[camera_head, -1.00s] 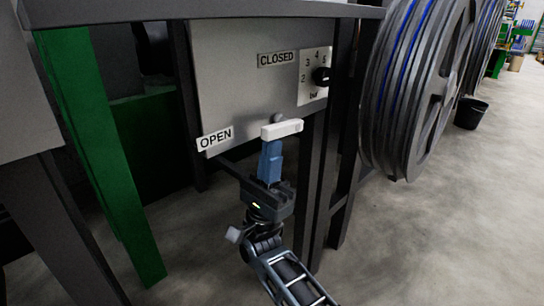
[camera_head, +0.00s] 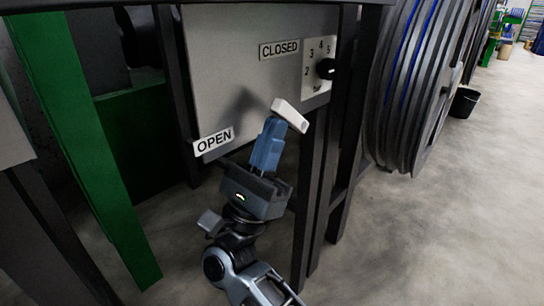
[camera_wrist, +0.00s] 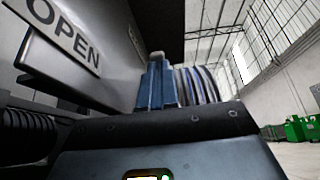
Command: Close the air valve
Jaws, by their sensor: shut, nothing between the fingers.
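The air valve's white handle (camera_head: 290,115) stands out from a grey panel, between the OPEN label (camera_head: 214,141) at lower left and the CLOSED label (camera_head: 279,49) above. It slants down to the right. My gripper (camera_head: 274,128) has its blue fingers together, just below and against the handle's underside as seen; exact contact is hard to tell. In the wrist view the blue fingers (camera_wrist: 157,65) point away, with the pale handle (camera_wrist: 157,54) partly showing at their tips. The OPEN label (camera_wrist: 65,38) is at upper left there. The valve's pivot is hidden.
A dial (camera_head: 325,69) with numbers sits right of the CLOSED label. Dark frame legs (camera_head: 318,190) stand right of my gripper, and a green post (camera_head: 80,150) stands left. A large cable reel (camera_head: 415,90) is at right. The floor (camera_head: 420,240) at lower right is clear.

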